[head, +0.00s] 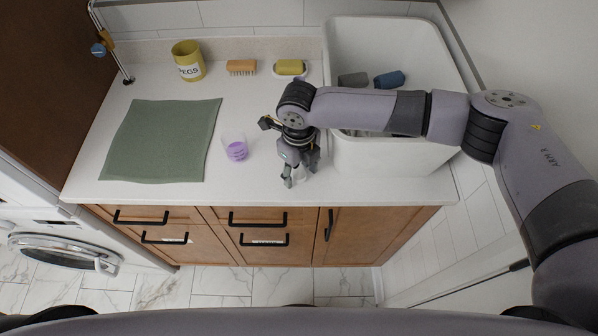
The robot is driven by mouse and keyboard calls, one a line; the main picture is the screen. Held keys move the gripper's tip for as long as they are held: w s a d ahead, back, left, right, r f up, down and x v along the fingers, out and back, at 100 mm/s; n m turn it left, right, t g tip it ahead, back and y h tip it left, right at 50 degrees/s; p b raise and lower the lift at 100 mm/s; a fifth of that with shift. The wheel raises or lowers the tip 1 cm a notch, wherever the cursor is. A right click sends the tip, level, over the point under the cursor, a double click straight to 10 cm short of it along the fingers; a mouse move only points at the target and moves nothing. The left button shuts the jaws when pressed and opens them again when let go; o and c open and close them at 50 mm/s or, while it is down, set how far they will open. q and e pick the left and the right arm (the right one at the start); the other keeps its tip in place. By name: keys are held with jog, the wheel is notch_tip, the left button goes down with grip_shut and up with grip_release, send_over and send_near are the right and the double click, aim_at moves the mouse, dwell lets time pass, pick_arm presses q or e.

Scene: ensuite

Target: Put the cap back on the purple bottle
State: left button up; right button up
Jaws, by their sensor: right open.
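A small clear cup-like piece with purple in it (235,150) stands on the white countertop, right of the green mat. It may be the cap, but I cannot tell for sure. I see no full purple bottle in the head view. My right gripper (301,178) is open and points down over the counter's front part, to the right of the clear purple piece and apart from it. I see nothing held between its fingers. My right arm hides part of the counter and the sink. My left gripper is not in view.
A green mat (163,140) lies on the left of the counter (260,105). A yellow pegs pot (188,61), a wooden brush (241,67) and a yellow soap bar (290,67) stand along the back. A deep white sink (390,158) on the right holds dark rolled items (389,80).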

aim_at(299, 174)
jog(key=shift+c, duration=0.2)
jog(key=c, duration=0.7)
pick_arm(q)
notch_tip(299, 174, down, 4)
jog(key=b, duration=0.4)
pick_arm(e)
notch_tip(299, 174, up, 20)
jog(key=shift+r, duration=0.1)
